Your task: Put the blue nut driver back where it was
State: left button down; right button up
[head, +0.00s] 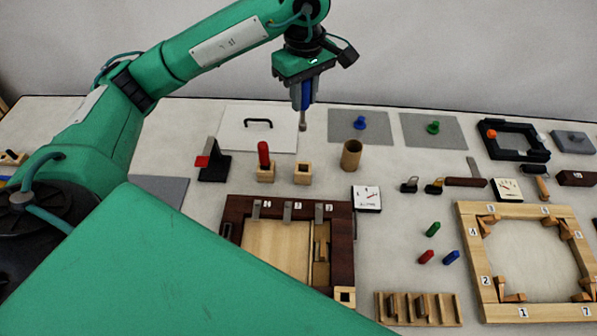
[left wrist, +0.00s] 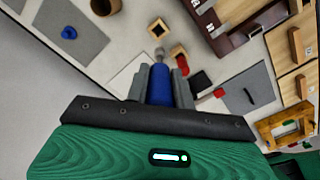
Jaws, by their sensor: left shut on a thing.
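My left gripper (head: 302,92) is shut on the blue nut driver (head: 307,97), holding it upright in the air with its metal shaft and socket pointing down. The left wrist view also shows the blue handle (left wrist: 158,88) between the fingers. A small wooden block (head: 303,175) with an empty hole stands on the table below; it also shows in the left wrist view (left wrist: 158,29). Beside it, to the left in the head view, a similar block (head: 265,175) holds a red-handled tool (head: 263,153). My right gripper is not in view.
A brown cup (head: 351,155) stands right of the empty block. A black stand with a red part (head: 213,162) is at the left. A white panel with a black handle (head: 259,130) lies behind. A dark wooden frame (head: 238,209) lies in front.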

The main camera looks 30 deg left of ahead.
aim_at(305, 123)
pick_arm(q)
jog(key=shift+w, duration=0.1)
jog(key=f, duration=0.4)
jog(key=shift+d+f, duration=0.25)
jog(key=shift+f, duration=0.15)
notch_tip(305, 123, down, 6)
jog(key=shift+a+r+p, duration=0.1)
jog(key=shift+p, duration=0.55)
notch_tip(305, 123, down, 9)
jog(key=p, duration=0.2)
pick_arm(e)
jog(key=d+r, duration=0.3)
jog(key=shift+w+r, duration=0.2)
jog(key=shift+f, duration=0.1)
